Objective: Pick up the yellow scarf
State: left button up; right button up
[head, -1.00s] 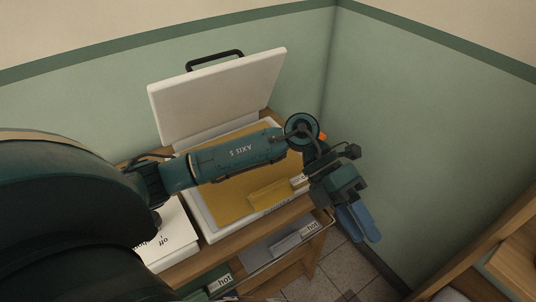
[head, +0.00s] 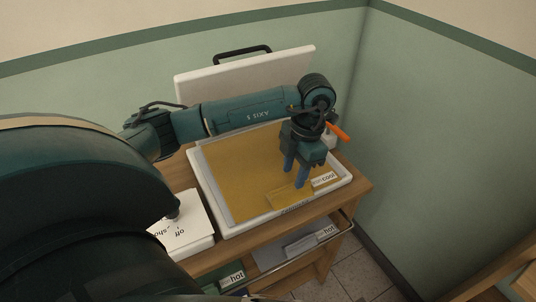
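A flat yellow cloth, which I take for the yellow scarf (head: 240,178), fills the white-rimmed tub (head: 219,220) on the wooden stand. A paler yellow folded piece (head: 287,199) lies at its front right; I cannot tell whether it is part of the same cloth. My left gripper (head: 294,178) points down over the cloth's right part, just behind the folded piece. Its two blue fingers are apart with nothing seen between them. I cannot tell whether the tips touch the cloth. My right gripper is not in view.
The tub's white lid (head: 245,82) with a black handle stands raised behind it. An orange piece (head: 338,132) shows behind my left gripper. A white labelled box (head: 184,232) sits at left. A rail and "hot" labels run below. A green wall closes the right.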

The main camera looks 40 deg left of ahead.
aim_at(291, 185)
pick_arm(q)
jog(key=shift+s+a+f+p, duration=0.15)
jog(key=shift+f+p, duration=0.15)
jog(key=shift+f, duration=1.05)
jog(key=shift+s+d+f+p, duration=0.1)
jog(key=shift+f+p, duration=0.15)
jog(key=shift+f, duration=1.1)
grip_shut()
